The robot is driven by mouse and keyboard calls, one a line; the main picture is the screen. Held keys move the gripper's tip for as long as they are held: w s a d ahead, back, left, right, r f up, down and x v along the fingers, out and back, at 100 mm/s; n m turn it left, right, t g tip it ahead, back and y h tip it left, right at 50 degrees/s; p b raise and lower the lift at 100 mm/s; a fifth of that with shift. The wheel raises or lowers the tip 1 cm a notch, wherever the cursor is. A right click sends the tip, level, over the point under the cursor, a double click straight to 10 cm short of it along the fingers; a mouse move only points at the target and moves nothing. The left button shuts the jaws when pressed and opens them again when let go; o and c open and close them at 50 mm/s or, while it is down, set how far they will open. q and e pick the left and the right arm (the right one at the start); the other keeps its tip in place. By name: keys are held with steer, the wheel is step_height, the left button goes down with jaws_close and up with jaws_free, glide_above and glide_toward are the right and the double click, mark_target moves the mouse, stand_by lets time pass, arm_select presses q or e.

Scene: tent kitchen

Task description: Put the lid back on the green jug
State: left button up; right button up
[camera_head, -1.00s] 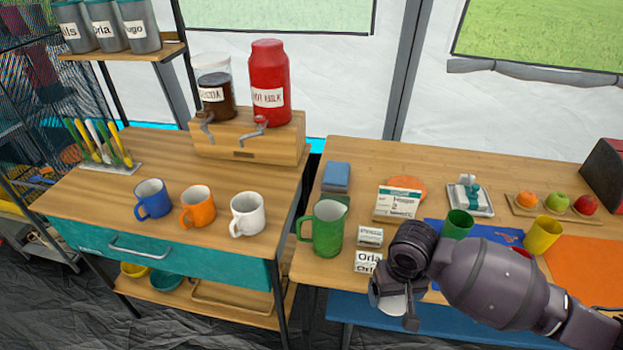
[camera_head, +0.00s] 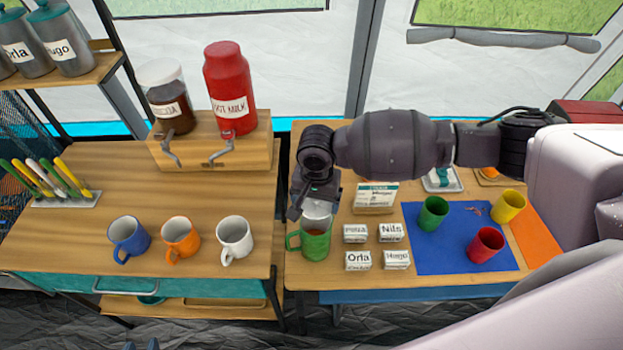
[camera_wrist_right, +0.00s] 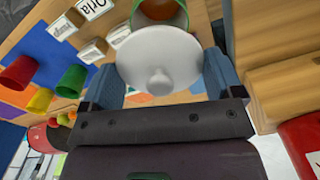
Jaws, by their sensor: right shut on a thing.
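The green jug (camera_head: 315,246) stands near the left end of the right table, handle to the left. Its green rim and open mouth (camera_wrist_right: 163,9) show past the lid in the right wrist view. My right gripper (camera_head: 317,203) is shut on the white round lid (camera_head: 317,212), between its blue fingers. In the right wrist view the lid (camera_wrist_right: 158,58), knob towards the camera, overlaps part of the jug's mouth. It is over the jug; I cannot tell whether they touch.
Several name blocks (camera_head: 358,261) stand right of the jug. A blue mat (camera_head: 425,262) holds green, red and yellow cups. Three mugs (camera_head: 180,238) stand on the left table, beyond a gap. A red milk container (camera_head: 231,85) stands on a wooden stand behind.

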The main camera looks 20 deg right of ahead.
steer(key=shift+s+f, duration=0.1)
steer(key=shift+f, duration=0.2)
steer(key=shift+f+b, duration=0.8)
steer(key=shift+f, duration=0.1)
step_height(320, 180, down, 2)
steer(key=b, duration=0.3)
steer(key=shift+f, duration=0.75)
arm_select(q)
steer(key=shift+w+f+t, duration=0.3)
steer(key=shift+w+f, duration=0.5)
arm_select(e)
steer(key=shift+f, duration=0.2)
arm_select(q)
steer(key=shift+s+f, duration=0.2)
steer(key=shift+w+r+p, duration=0.2)
steer(key=shift+r+p, duration=0.6)
steer(key=shift+r, duration=0.05)
steer(key=shift+s+r+p, duration=0.2)
steer(key=shift+p, duration=0.15)
